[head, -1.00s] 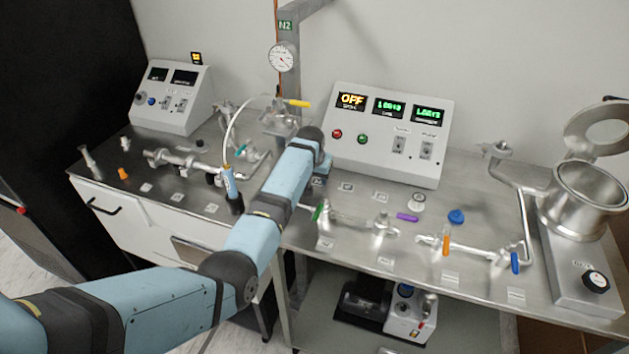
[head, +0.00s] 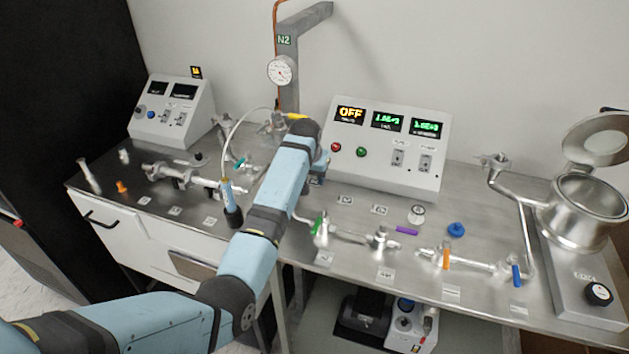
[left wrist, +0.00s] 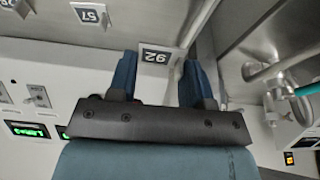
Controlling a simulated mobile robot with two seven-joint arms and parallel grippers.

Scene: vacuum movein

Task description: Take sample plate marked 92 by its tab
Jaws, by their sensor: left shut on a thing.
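The sample plate marked 92 (left wrist: 155,57) shows upside down in the left wrist view, a small pale plate with a dark number label, between the fingertips. My left gripper (left wrist: 160,72) has its two blue fingers on either side of the plate's near end and is shut on it. The tab itself is hard to make out there. In the head view my left gripper (head: 318,178) is mostly hidden behind my own wrist, low over the bench beside the control box. My right gripper is in neither view.
Another numbered plate (left wrist: 90,15) lies close by. The control box (head: 388,150) stands right behind the gripper. Metal pipework with a green-handled valve (head: 318,223) runs across the bench (head: 470,195). A gas post marked N2 (head: 287,65) rises behind. A steel chamber (head: 585,210) stands at the right.

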